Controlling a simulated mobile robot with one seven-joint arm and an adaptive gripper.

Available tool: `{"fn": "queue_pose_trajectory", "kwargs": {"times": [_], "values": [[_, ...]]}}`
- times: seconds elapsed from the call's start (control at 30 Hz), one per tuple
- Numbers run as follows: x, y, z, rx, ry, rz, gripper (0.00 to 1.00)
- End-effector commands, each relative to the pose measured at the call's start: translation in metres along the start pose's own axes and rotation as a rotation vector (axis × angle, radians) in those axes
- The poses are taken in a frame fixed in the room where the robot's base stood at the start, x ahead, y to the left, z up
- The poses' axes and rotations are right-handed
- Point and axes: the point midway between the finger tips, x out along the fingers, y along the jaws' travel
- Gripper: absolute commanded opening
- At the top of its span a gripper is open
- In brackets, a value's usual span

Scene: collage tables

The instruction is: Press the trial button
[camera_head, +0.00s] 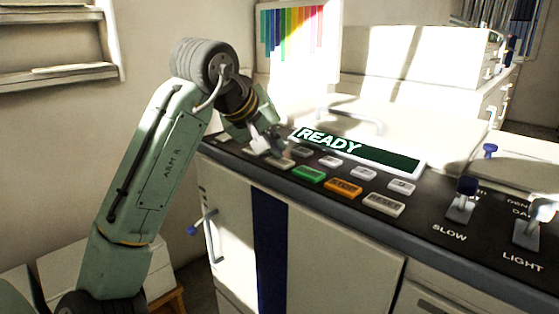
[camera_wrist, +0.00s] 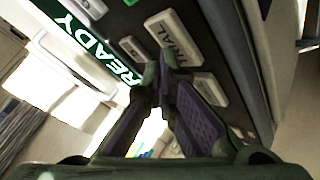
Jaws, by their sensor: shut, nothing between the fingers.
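The trial button is a pale rectangular key (camera_wrist: 172,38) with dark lettering, lying just beyond my fingertips in the wrist view. In the head view a pale key (camera_head: 279,162) beside the green key fits its place, but its label is not readable there. My gripper (camera_wrist: 163,66) is shut and empty, its dark fingers together at the near edge of the trial button. In the head view my gripper (camera_head: 278,149) hangs low over the left end of the panel. I cannot tell whether the tips touch the button.
The green display (camera_head: 350,148) reads READY behind the keys. A green key (camera_head: 308,173), an orange key (camera_head: 343,187) and a RESET key (camera_head: 384,204) follow to the right. The SLOW lever (camera_head: 460,205) and LIGHT lever (camera_head: 533,225) stand farther right.

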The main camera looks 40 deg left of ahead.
Motion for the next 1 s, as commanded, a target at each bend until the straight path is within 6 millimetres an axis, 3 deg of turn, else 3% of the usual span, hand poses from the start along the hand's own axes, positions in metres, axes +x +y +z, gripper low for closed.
{"fn": "queue_pose_trajectory", "kwargs": {"times": [0.73,1.0], "values": [[0.0047,-0.0032,0.0035,0.000,-0.001,0.000,0.00],[-0.0022,0.0025,-0.0019,0.000,-0.001,0.002,0.00]]}}
